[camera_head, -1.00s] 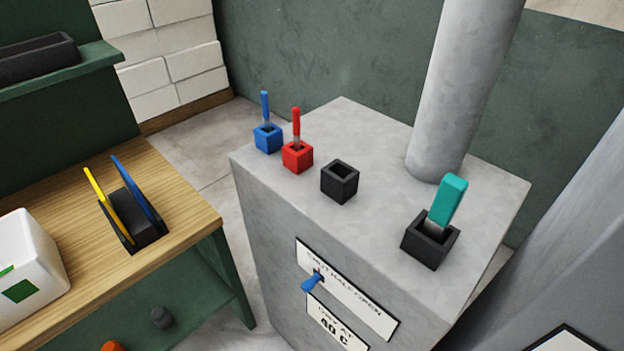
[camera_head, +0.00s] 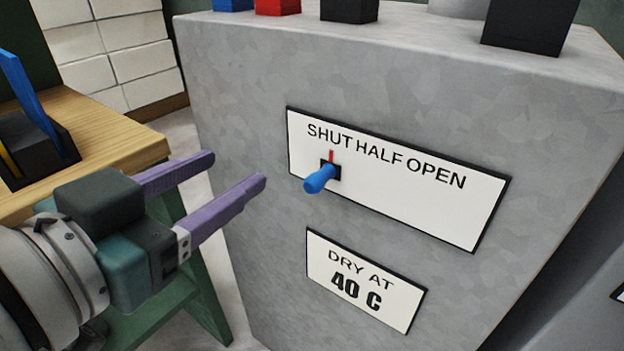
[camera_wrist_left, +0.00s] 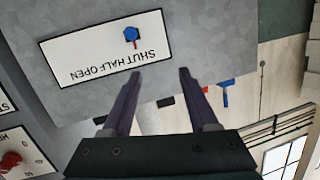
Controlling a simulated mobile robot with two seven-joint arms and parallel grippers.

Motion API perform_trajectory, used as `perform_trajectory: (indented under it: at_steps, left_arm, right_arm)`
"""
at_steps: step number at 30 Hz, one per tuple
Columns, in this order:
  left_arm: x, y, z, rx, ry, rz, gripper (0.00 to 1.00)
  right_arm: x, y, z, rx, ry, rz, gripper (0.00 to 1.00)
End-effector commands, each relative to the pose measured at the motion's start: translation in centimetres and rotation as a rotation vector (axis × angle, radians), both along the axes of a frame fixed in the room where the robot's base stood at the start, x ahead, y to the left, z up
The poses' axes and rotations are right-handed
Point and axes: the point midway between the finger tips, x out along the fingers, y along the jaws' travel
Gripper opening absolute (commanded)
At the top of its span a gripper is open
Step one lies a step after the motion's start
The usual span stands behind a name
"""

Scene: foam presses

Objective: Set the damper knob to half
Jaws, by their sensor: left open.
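The blue damper knob (camera_head: 320,179) sticks out of a small dark square on a white plate (camera_head: 440,212) marked SHUT, HALF and OPEN. A red mark (camera_head: 331,156) stands just above the knob, under the word SHUT. In the left wrist view the plate is upside down, with the blue knob (camera_wrist_left: 131,34) near the SHUT end. My left gripper (camera_head: 238,168) is open and empty, with two purple fingers. Its tips are left of the knob and apart from it in the head view. They also show in the wrist view (camera_wrist_left: 160,74). My right gripper is out of view.
The plate is on the front of a grey cabinet (camera_head: 240,90). A DRY AT 40 C sign (camera_head: 365,282) is below it. Blue, red and black holders stand along the cabinet's top edge. A wooden bench (camera_head: 110,140) with a black rack is at the left.

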Motion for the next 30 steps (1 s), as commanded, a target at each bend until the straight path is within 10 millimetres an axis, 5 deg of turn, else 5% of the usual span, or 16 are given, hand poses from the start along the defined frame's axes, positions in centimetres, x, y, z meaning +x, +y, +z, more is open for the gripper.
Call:
perform_trajectory:
  at_steps: [1, 7, 16, 30]
  left_arm:
    - [0.3, -0.5, -3.8, -0.007, -0.042, -0.037, 0.59]
    - [0.3, -2.2, -6.6, -0.042, -0.154, -0.152, 0.59]
    - [1.0, -3.4, -6.9, -0.059, -0.194, -0.198, 0.59]
    - [7.3, -8.0, -7.0, -0.057, -0.19, -0.195, 0.59]
  right_arm:
    - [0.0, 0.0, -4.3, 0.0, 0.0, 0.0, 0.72]
    - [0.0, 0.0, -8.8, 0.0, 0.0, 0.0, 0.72]
    - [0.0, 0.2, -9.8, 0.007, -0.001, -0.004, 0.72]
    - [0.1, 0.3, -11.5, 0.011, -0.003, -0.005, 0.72]
